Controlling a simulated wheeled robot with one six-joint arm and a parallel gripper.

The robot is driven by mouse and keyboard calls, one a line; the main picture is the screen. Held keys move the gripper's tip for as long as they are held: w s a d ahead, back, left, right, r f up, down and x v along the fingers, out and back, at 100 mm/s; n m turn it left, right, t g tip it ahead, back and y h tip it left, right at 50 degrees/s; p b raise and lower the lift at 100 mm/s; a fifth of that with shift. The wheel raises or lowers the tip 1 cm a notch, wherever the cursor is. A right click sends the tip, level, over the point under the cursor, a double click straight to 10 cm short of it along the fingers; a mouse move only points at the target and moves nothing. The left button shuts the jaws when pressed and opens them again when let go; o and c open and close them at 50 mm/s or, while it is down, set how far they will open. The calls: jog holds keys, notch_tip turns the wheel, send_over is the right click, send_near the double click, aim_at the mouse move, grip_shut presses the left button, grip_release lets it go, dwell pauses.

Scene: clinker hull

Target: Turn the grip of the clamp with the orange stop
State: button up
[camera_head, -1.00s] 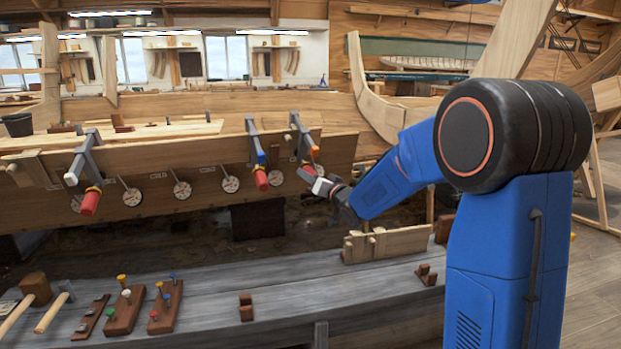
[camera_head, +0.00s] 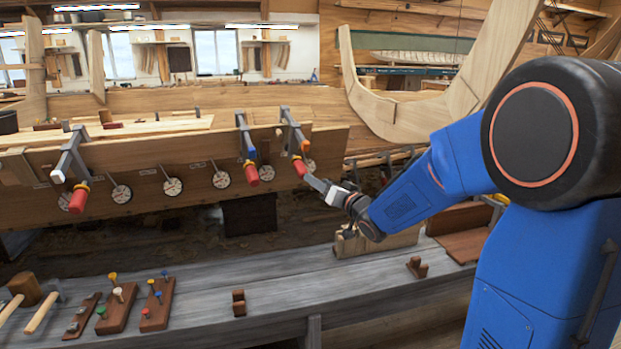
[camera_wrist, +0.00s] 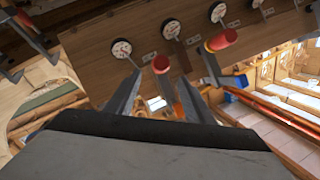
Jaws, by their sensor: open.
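The clamp with the orange stop (camera_head: 305,145) hangs on the plank's upper edge, rightmost of the clamps. Its red grip (camera_head: 300,168) points down in front of the plank. My gripper (camera_head: 318,184) is just below and right of this grip. In the wrist view, my gripper (camera_wrist: 159,80) is open, with one finger on each side of the picture's middle. The red grip (camera_wrist: 160,64) shows between and beyond the fingertips, and the orange stop (camera_wrist: 178,108) shows low between the fingers, partly hidden. I cannot tell whether the fingers touch the grip.
A clamp with a blue stop (camera_head: 250,152) and red grip hangs close to the left; another with a white stop (camera_head: 58,176) is far left. Several round dials (camera_head: 172,187) line the plank (camera_head: 140,198). A grey bench (camera_head: 270,285) below holds tools and wooden blocks.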

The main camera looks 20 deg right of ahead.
jog(key=v, duration=0.6)
jog(key=shift+s, duration=0.3)
dwell(1.0)
jog(key=n+h, duration=0.5)
send_near(301, 172)
jog(key=shift+t, duration=0.3)
jog(key=w, duration=0.4)
jog(key=w+f, duration=0.1)
jog(key=w, duration=0.7)
jog(key=shift+w+d+f, duration=0.2)
jog(key=shift+w, duration=0.05)
jog(key=shift+c, duration=0.3)
jog(key=c, duration=1)
